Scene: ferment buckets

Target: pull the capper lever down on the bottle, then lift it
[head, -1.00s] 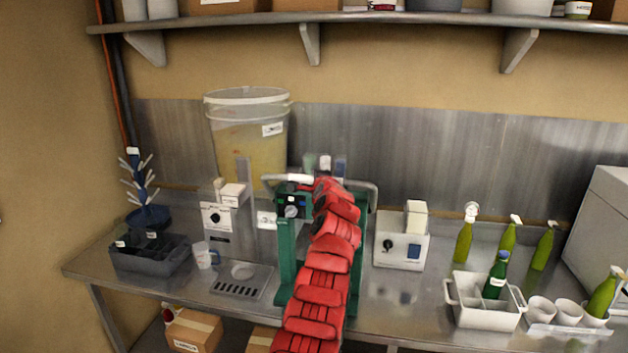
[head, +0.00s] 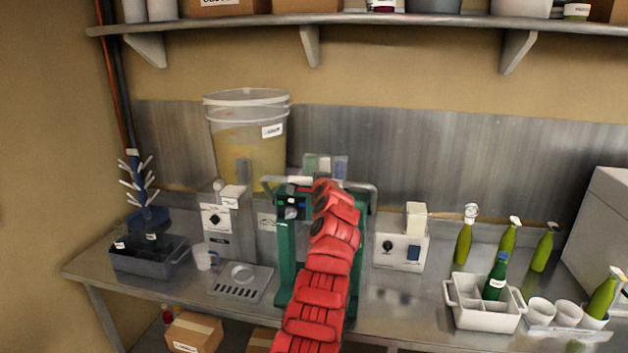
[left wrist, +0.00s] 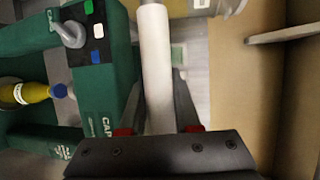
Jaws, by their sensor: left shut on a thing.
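The capper (head: 287,250) is a green frame on the bench in the head view, with a pale lever bar (head: 364,188) across its top. My red left arm reaches up in front of it and hides its middle. In the left wrist view my left gripper (left wrist: 158,100) is shut on the white lever bar (left wrist: 155,50), with dark fingers on both sides of it. A yellow-green bottle (left wrist: 34,93) with a blue cap sits between the green parts of the capper (left wrist: 103,75). In the head view this bottle and my fingers are hidden. My right gripper is out of view.
A dispenser (head: 216,225) and a big clear bucket (head: 247,140) stand left of the capper. A white box device (head: 402,250) stands close on its right. Further right are a bottle carrier (head: 484,312) and several green bottles. A shelf (head: 400,18) runs above.

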